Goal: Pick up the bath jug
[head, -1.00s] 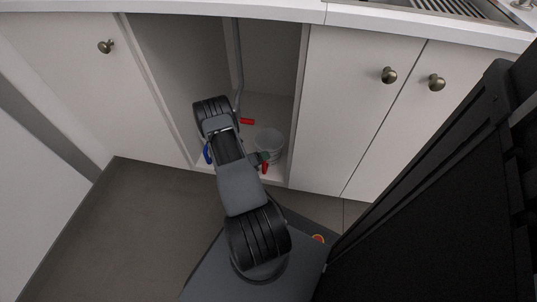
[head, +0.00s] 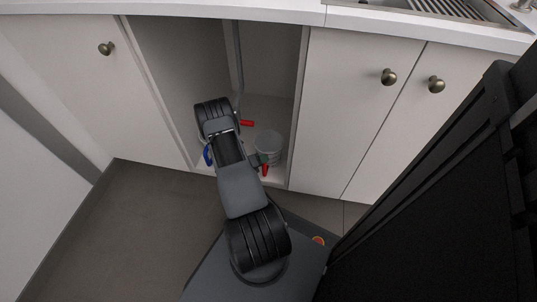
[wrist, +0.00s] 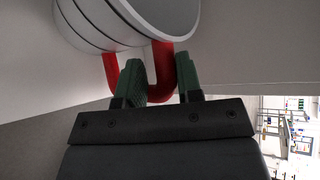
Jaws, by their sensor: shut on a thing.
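The bath jug (head: 268,145) is a pale grey-white round vessel with a red handle (head: 265,169). In the head view it is at the front right of the open cupboard bay. In the wrist view the jug (wrist: 135,20) fills the top, with dark bands around its wall, and its red handle (wrist: 163,58) runs between the green finger pads. My gripper (wrist: 162,80) is shut on this handle. In the head view my arm hides part of the bay, and I cannot tell whether the jug touches the cupboard floor.
The open bay has side walls (head: 297,100) close to the jug and a grey pipe (head: 236,55) behind. A red item (head: 247,123) and a blue item (head: 208,155) sit near my arm. Closed cupboard doors (head: 360,110) and the counter (head: 270,12) surround the bay.

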